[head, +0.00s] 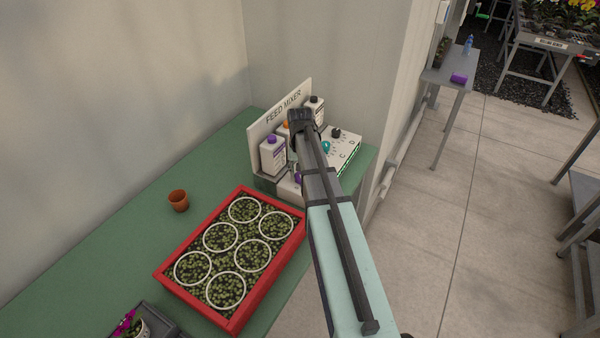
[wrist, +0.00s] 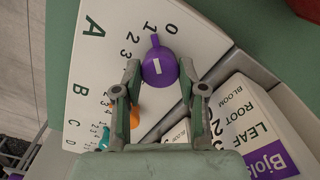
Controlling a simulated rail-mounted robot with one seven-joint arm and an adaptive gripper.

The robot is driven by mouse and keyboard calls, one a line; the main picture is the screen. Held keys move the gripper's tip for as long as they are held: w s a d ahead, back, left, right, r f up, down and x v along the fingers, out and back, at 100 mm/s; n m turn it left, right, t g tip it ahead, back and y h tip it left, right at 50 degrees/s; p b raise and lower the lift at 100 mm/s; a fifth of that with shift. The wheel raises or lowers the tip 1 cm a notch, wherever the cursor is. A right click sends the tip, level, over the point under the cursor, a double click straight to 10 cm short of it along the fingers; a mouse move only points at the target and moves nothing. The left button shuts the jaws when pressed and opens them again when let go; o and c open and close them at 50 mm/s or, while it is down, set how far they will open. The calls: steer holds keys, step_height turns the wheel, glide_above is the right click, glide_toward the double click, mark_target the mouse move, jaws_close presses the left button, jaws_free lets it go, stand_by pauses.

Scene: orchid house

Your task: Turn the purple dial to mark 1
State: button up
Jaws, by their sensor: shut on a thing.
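The purple dial (wrist: 158,70) sits on the white panel of the feed mixer, beside printed marks 0, 1, 2 and 3. Its raised pointer points close to mark 1, very slightly to the 0 side. My gripper (wrist: 159,76) is shut on the dial, one finger on each side. In the head view a small part of the purple dial (head: 298,178) shows beside my arm, which hides most of the panel and the gripper's fingertips.
An orange dial (wrist: 134,117) and a teal dial (wrist: 104,137) lie farther along the panel. Bottles, one a white bottle with a purple cap (head: 273,155), stand by the FEED MIXER sign (head: 283,108). A red seedling tray (head: 169,282) and terracotta pot (head: 178,201) are on the green bench.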

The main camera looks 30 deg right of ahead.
mark_target(300, 174)
steer(key=o, duration=1.1)
steer(key=shift+o, duration=0.2)
step_height(300, 174, up, 12)
steer(key=shift+f, duration=0.15)
step_height(300, 174, down, 12)
steer(key=shift+r, duration=0.1)
stand_by(0.3)
stand_by(0.3)
